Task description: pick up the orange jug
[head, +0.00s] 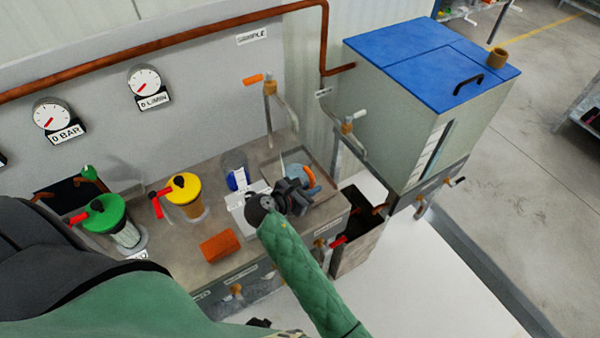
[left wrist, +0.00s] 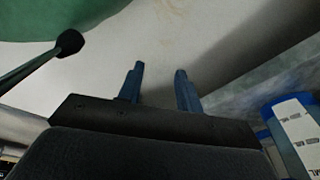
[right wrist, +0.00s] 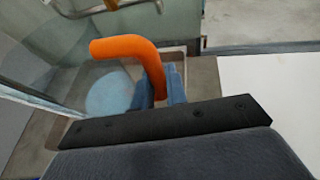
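The orange jug, a clear vessel with an orange handle (head: 309,177), is at the right end of the bench in the head view. In the right wrist view its bent orange handle (right wrist: 128,47) runs down between the fingers of my right gripper (right wrist: 160,93). The fingers are close together against the handle on both sides. The gripper partly hides the jug in the head view, and I cannot tell whether it is lifted. My left gripper (left wrist: 160,88) is open and empty in the left wrist view; I cannot make it out in the head view.
A clear jug with a blue handle (head: 236,180) stands left of the orange one. Yellow-lidded (head: 182,188) and green-lidded (head: 104,215) vessels stand further left. An orange-brown block (head: 219,246) lies near the front edge. A blue-topped tank (head: 430,60) stands at the right.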

